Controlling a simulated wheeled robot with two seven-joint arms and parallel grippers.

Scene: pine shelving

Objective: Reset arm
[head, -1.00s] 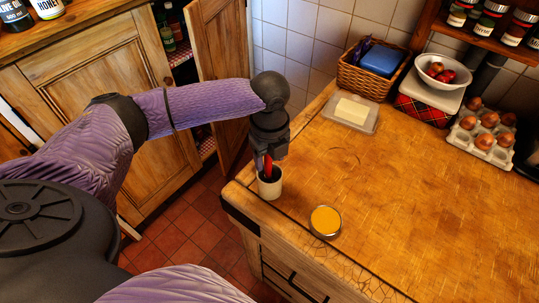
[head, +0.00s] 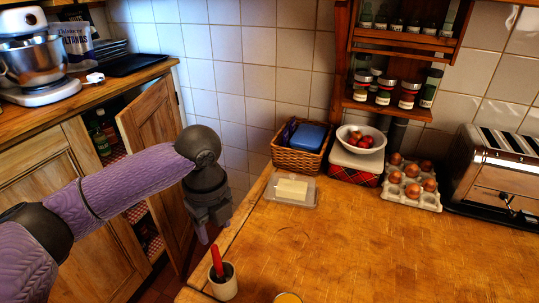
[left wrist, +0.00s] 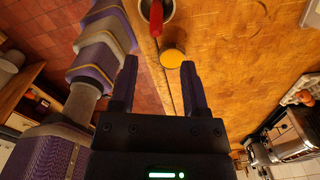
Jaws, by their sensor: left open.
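My left gripper (head: 212,230) hangs pointing down over the left edge of the wooden worktop (head: 350,245). In the left wrist view its two fingers (left wrist: 159,72) are spread apart with nothing between them. A pale cup (head: 224,288) holding a red-handled utensil (head: 216,262) stands on the worktop near its left edge, apart from the gripper. The cup (left wrist: 169,10) and red handle (left wrist: 156,18) also show beyond the fingertips in the left wrist view. My right gripper is in neither view.
A yellow-topped round container (left wrist: 172,58) sits near the cup. Behind are a butter dish (head: 290,203), a wicker basket (head: 297,160), a bowl of red fruit (head: 361,139), an egg tray (head: 412,199) and a toaster (head: 490,175). An open cupboard door (head: 155,135) stands left. The middle worktop is clear.

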